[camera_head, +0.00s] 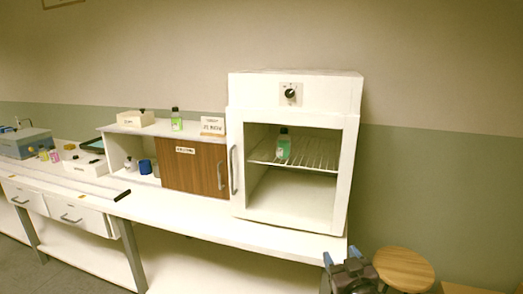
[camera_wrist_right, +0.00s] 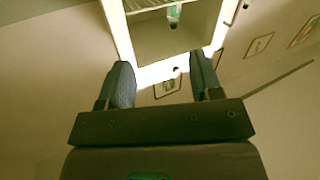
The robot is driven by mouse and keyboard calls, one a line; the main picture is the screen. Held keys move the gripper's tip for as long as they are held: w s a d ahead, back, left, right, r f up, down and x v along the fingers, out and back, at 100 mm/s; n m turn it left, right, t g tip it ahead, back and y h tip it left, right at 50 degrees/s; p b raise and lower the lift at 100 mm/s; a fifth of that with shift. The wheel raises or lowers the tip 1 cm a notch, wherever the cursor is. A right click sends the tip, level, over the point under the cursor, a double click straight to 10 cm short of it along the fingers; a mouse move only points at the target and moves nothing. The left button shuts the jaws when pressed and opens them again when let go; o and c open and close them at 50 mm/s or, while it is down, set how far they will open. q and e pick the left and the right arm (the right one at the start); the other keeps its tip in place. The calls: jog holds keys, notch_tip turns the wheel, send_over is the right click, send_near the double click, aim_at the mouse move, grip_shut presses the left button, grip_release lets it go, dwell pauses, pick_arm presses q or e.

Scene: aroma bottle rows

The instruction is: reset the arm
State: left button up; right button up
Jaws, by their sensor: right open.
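My right gripper (camera_head: 341,260) is at the bottom of the head view, in front of the bench and just right of the oven's lower corner. In the right wrist view its two fingers (camera_wrist_right: 163,85) are apart with nothing between them. The white oven (camera_head: 295,88) stands at the right end of the bench with its front open. A green bottle (camera_head: 284,149) stands on the wire rack inside it; it also shows in the wrist view (camera_wrist_right: 174,12). My left gripper is not in view.
A shelf cabinet with a brown door (camera_head: 190,172) stands left of the oven. Another green bottle (camera_head: 176,123) is on its top. A wooden stool (camera_head: 404,267) is right of my gripper. A black marker-like object (camera_head: 122,195) lies on the white bench (camera_head: 185,215).

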jog(key=s+d+f+m+g+h, duration=0.1)
jog(key=s+d+f+g, duration=0.2)
jog(key=s+f, duration=0.8)
jog(key=s+d+f+m+g+h, duration=0.1)
jog(key=s+d+f+g, duration=0.2)
jog(key=s+f, duration=0.9)
jog(key=s+d, duration=0.2)
jog(key=s, duration=0.5)
jog(key=shift+s+d+f, duration=0.15)
jog(key=shift+s+d, duration=0.05)
jog(key=shift+s, duration=0.1)
